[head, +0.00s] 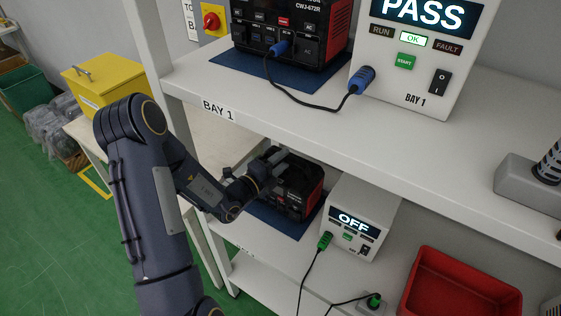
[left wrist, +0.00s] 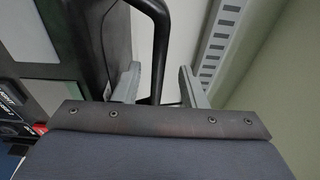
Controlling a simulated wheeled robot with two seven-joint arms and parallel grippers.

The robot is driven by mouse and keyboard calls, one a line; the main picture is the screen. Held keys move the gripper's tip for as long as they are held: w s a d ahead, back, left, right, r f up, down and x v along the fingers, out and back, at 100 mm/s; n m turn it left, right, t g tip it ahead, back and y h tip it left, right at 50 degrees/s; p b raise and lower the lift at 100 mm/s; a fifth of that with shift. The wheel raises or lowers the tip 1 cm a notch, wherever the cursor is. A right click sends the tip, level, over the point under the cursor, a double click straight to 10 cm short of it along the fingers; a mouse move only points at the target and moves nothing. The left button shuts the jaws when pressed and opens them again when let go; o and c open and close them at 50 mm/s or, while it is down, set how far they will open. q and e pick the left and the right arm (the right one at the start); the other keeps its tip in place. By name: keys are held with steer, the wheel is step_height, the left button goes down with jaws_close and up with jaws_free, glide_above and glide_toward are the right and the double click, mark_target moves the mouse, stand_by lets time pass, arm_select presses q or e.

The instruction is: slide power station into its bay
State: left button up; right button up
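A black and red power station (head: 300,190) stands on a blue mat (head: 275,217) on the lower shelf, partly hidden by my left arm. My left gripper (head: 270,166) is at its top. In the left wrist view, a black handle bar (left wrist: 158,45) runs between the fingers of the left gripper (left wrist: 160,85). The fingers are apart, with a gap visible on the right of the bar. A tester reading OFF (head: 357,215) stands to the right of this power station. My right gripper is in neither view.
On the upper shelf marked BAY 1 (head: 219,111), another power station (head: 290,30) is cabled to a tester reading PASS (head: 418,60). This shelf overhangs the lower one. A red bin (head: 455,285) and a green plug (head: 373,301) are at the lower right.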

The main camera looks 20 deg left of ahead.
arm_select(q)
steer(key=shift+s+f, duration=0.1)
steer(key=shift+f, duration=0.25)
steer(key=b+v, duration=0.1)
steer(key=v, duration=0.7)
steer(key=s+d+r+m+g+h, duration=0.5)
steer(key=d+r+m, duration=0.15)
steer(key=m, duration=0.55)
steer(key=s+d+r+m+g+h, duration=0.5)
steer(key=d+m, duration=0.3)
steer(key=m, duration=0.4)
steer(key=s+d+m+g+y, duration=0.1)
steer(key=s+m+g+y, duration=0.35)
steer(key=s+m, duration=0.7)
steer(key=s+a+f+m+t+y, duration=0.1)
steer(key=a+m+t+y, duration=0.2)
steer(key=a+m+y, duration=0.4)
steer(key=m, duration=0.6)
steer(key=shift+a+f, duration=0.15)
steer(key=shift+f, duration=0.1)
